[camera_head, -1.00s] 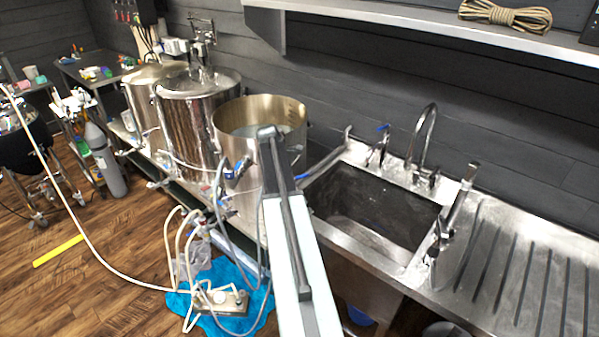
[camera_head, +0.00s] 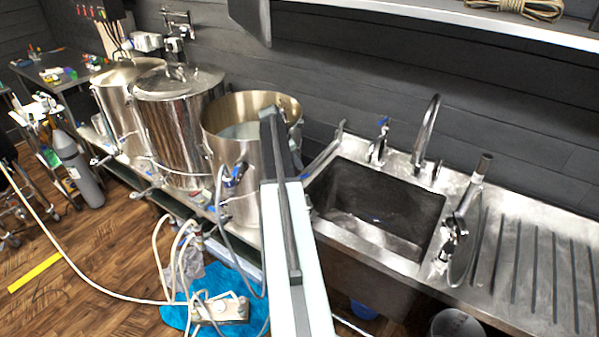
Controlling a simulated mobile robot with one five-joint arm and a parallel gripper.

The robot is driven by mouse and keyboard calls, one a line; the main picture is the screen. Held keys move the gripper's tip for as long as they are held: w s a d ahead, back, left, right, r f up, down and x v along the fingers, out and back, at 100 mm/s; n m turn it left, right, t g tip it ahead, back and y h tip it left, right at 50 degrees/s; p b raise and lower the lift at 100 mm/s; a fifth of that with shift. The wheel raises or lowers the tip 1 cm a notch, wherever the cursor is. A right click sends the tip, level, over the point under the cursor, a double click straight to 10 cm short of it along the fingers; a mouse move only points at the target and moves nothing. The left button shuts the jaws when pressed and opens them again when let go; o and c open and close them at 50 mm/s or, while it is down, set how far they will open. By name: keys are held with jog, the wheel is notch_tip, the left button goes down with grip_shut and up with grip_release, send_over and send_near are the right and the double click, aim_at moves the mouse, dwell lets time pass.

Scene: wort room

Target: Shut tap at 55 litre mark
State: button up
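An open steel kettle (camera_head: 223,150) stands left of the sink with pale liquid (camera_head: 243,131) inside. No litre marks can be read on it, so the level in litres cannot be told. A valve with a blue handle (camera_head: 234,175) is on its front side, with a grey hose running from it. A tap with a blue lever (camera_head: 378,143) stands behind the sink, left of a tall curved spout (camera_head: 427,130). Whether either is open cannot be told. My arm reaches up the middle and its dark end overlaps the kettle's right side. My gripper's fingers do not show.
A steel sink (camera_head: 432,192) with a ridged drainboard (camera_head: 535,262) is at right, and a sprayer (camera_head: 470,190) stands by it. A shelf (camera_head: 430,14) hangs above. A lidded kettle (camera_head: 178,115) is at left. Hoses and a pump (camera_head: 222,308) on a blue cloth lie on the floor.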

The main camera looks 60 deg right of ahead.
aim_at(304, 175)
jog(key=b+x, duration=0.6)
jog(key=x, duration=0.1)
jog(key=shift+f+b, duration=0.4)
jog(key=shift+r, duration=0.1)
grip_shut()
dwell(0.8)
